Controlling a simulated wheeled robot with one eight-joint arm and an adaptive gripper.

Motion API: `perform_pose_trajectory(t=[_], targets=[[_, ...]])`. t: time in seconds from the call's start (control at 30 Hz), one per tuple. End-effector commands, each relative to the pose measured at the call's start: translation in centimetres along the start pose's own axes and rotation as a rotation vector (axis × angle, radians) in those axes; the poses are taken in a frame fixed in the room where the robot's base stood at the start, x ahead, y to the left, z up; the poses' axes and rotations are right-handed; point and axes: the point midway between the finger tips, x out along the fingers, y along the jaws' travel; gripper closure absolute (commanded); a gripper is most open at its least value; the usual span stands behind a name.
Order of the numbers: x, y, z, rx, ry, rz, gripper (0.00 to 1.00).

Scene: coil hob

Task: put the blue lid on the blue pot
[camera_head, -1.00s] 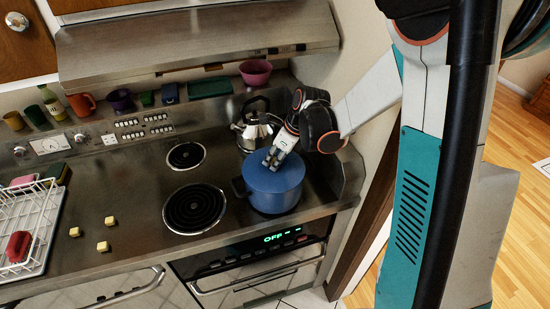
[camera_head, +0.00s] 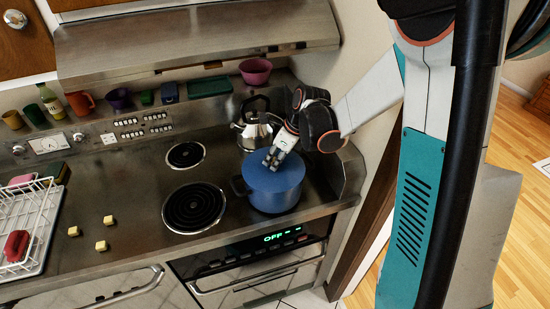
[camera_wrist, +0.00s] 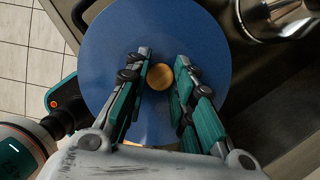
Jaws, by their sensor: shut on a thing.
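The blue pot (camera_head: 277,202) stands at the right of the hob, with a dark handle showing on its left. The blue lid (camera_head: 286,179) lies over the pot's top, looks about level and covers the opening. I cannot tell whether its rim is fully seated. My gripper (camera_head: 271,164) reaches down to the lid's middle from the upper right. In the wrist view the lid (camera_wrist: 115,42) is a broad blue disc with a round tan knob (camera_wrist: 160,77). My gripper's fingers (camera_wrist: 165,68) are on both sides of the knob, shut on it. The lid hides most of the pot there.
A steel kettle (camera_head: 257,132) stands just behind the pot. Two coil burners (camera_head: 194,207) are free to the left. Several yellow cubes (camera_head: 101,246) and a white dish rack (camera_head: 30,215) are farther left. A side wall (camera_head: 346,175) borders the hob on the right.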

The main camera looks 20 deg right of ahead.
Motion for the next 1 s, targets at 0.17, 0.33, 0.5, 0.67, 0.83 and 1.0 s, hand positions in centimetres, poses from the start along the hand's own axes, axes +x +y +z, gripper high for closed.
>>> perform_pose_trajectory(t=[0.17,0.33,0.5,0.67,0.83,1.0], targets=[[-0.02,0.0,0.02,0.0,0.0,0.0,1.0],[-0.01,-0.01,0.02,0.0,0.0,0.0,0.73],[-0.01,-0.01,0.02,0.0,0.0,0.0,0.54],[0.0,-0.01,0.01,0.0,0.0,0.0,0.54],[0.01,-0.01,0.0,0.0,0.0,0.0,0.34],[0.0,-0.01,0.0,0.0,0.0,0.0,0.34]])
